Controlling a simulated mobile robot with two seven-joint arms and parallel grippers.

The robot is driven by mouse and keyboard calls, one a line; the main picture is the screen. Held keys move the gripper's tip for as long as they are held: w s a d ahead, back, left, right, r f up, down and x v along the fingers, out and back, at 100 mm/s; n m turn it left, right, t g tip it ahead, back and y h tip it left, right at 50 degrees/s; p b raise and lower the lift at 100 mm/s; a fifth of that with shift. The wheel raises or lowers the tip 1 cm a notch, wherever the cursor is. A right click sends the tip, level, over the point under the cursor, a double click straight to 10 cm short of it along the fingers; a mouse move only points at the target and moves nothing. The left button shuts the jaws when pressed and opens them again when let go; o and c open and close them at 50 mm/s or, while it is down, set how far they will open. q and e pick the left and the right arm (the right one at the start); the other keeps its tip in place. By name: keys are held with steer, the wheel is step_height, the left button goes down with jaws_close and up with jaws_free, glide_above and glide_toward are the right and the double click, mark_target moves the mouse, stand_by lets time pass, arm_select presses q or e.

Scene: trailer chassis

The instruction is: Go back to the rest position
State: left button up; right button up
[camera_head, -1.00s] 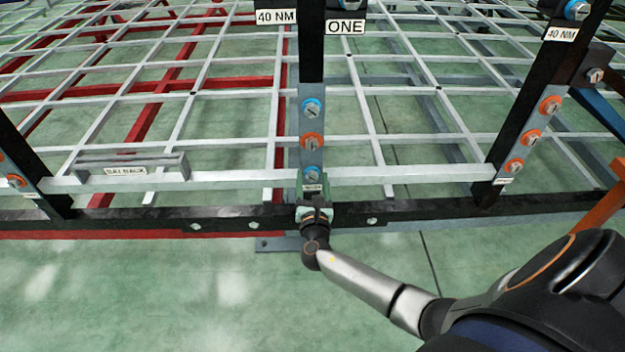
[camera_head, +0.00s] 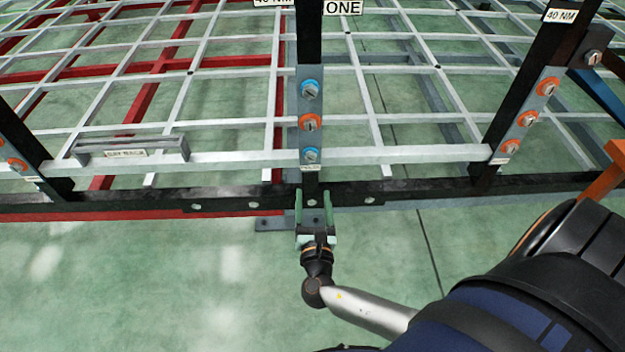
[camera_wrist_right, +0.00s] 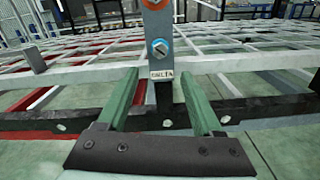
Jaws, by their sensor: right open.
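My right gripper (camera_head: 313,205) is open and empty in the head view, its green fingers pointing at the black lower beam of the chassis. In the right wrist view the gripper (camera_wrist_right: 158,100) shows two green fingers apart, with the black post (camera_wrist_right: 163,98) seen between them and nothing held. Above it, a grey plate (camera_head: 311,125) on the middle post carries two blue-ringed bolts (camera_head: 310,89) and an orange-ringed bolt (camera_head: 310,123). I cannot tell the exact gap between the fingertips and the beam. My left gripper is not in view.
The black lower beam (camera_head: 420,190) runs across in front of the white lattice (camera_head: 405,155). A side post with a plate (camera_head: 527,118) stands at right, and a grey bar handle (camera_head: 131,150) sits at left. The green floor (camera_head: 130,290) in front is clear at left.

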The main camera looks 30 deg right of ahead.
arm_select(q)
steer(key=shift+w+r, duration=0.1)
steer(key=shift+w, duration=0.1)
arm_select(e)
steer(key=shift+s, duration=0.1)
steer(key=s+a+f+m+g+y, duration=0.3)
steer(key=s+f+m+g+y, duration=0.15)
steer(key=s+f+m, duration=0.35)
steer(key=s+a+m+g+y, duration=0.2)
steer(key=s+a+m+y, duration=0.6)
steer(key=m, duration=0.5)
arm_select(q)
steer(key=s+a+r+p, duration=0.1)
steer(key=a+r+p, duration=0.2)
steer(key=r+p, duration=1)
steer(key=p, duration=0.4)
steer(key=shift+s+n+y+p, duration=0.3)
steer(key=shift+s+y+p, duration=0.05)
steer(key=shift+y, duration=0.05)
arm_select(e)
step_height(320, 180, up, 15)
steer(key=m, duration=0.4)
steer(key=shift+r+m+t, duration=0.2)
steer(key=shift+m+t, duration=0.1)
steer(key=shift+t, duration=0.05)
